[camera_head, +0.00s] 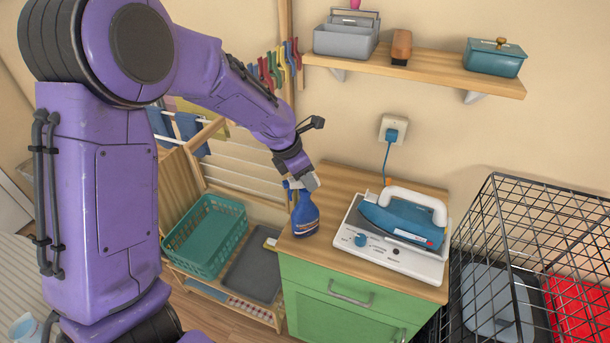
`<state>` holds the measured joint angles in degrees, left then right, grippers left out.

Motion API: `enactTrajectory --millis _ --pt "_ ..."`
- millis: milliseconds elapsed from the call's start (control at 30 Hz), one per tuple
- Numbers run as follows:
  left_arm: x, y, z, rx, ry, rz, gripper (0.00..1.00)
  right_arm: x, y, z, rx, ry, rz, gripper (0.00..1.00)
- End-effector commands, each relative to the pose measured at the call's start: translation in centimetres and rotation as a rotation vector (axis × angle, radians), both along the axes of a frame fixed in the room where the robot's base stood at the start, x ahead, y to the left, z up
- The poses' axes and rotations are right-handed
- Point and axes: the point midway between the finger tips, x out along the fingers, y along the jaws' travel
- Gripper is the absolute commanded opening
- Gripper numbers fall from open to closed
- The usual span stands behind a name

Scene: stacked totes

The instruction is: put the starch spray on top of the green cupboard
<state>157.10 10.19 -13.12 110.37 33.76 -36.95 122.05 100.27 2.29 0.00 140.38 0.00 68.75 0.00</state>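The starch spray (305,216) is a blue bottle with a white and blue trigger head. It is upright at the left end of the wooden top (343,180) of the green cupboard (335,308). I cannot tell whether its base touches the wood. My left gripper (303,184) reaches down from the upper left and is at the bottle's neck and head. Its fingers partly cover the head, and whether they are closed on it does not show clearly. My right gripper is not in view.
A blue iron (405,218) on its white base (385,248) fills the right of the cupboard top. A black wire crate (500,200) stands at the right. A teal basket (205,235) is at the left. A wall shelf (430,70) with boxes hangs above.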

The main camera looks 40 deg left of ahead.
Motion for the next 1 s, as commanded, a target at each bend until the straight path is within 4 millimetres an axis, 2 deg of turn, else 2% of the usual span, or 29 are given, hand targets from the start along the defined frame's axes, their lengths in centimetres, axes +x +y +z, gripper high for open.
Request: enactTrajectory --millis 67,300,433,533,667,700,767,1000 --pt "0.0 0.0 0.0 0.000 0.000 0.001 0.55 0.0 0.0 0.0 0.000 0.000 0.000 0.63" --pt "-0.1 0.1 0.0 -0.001 0.000 0.002 0.55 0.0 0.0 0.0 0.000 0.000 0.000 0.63" --pt "-0.2 0.3 0.9 0.000 -0.001 0.003 0.55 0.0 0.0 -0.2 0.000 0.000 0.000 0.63" --pt "-0.9 0.7 2.8 0.002 -0.004 0.002 0.55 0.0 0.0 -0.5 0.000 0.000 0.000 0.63" --pt "-2.2 1.4 6.4 0.002 -0.006 0.004 0.55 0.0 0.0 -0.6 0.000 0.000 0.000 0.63" --pt "-2.5 1.6 7.8 0.004 -0.004 0.003 0.55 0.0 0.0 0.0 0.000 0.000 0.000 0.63" --pt "-3.1 2.0 9.3 0.004 -0.003 0.003 0.55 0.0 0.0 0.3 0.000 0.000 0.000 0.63" --pt "-4.0 2.5 11.0 0.004 0.007 0.005 0.55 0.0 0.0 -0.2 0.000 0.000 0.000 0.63"
